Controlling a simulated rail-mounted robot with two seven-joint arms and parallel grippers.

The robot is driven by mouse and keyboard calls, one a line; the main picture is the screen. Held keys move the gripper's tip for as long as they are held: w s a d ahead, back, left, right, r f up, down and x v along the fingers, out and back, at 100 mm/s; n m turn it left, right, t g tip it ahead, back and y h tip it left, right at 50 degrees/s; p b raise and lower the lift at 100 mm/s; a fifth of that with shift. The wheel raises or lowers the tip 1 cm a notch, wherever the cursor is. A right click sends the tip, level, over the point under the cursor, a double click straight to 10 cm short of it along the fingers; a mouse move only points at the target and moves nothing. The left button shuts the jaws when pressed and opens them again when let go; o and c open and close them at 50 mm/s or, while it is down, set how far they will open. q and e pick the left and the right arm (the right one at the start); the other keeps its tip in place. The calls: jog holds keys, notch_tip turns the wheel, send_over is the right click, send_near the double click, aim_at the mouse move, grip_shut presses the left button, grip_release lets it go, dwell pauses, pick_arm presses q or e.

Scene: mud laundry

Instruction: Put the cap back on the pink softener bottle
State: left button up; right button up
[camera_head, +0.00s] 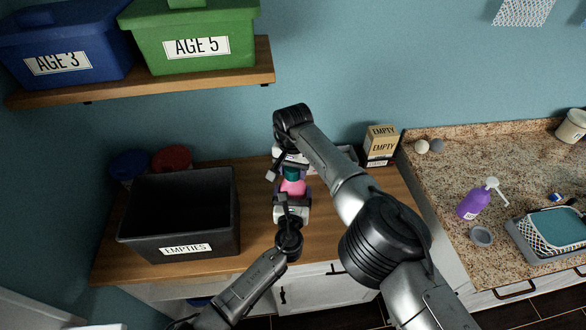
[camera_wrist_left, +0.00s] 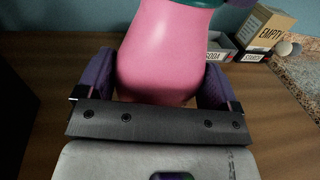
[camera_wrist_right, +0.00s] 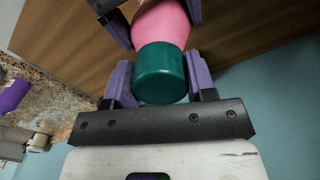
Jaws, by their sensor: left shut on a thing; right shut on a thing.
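The teal cap (camera_head: 291,173) is at the top of the bottle. My right gripper (camera_head: 287,163) is shut on the cap, one finger on each side. In the right wrist view the cap (camera_wrist_right: 160,73) meets the pink bottle (camera_wrist_right: 163,22) with no clear gap. The neck is hidden, so I cannot tell whether the cap is seated.
A black EMPTIES bin (camera_head: 180,215) stands left of the bottle. An EMPTY box (camera_head: 381,145) is at the back right. On the granite counter are a purple pump bottle (camera_head: 471,203), a grey cup (camera_head: 481,236) and a tray (camera_head: 515,240). A shelf (camera_head: 160,78) with bins hangs above left.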

jog(key=m, duration=2.7)
jog(key=shift+f, duration=0.1)
jog(key=m, duration=1.9)
jog(key=o, duration=1)
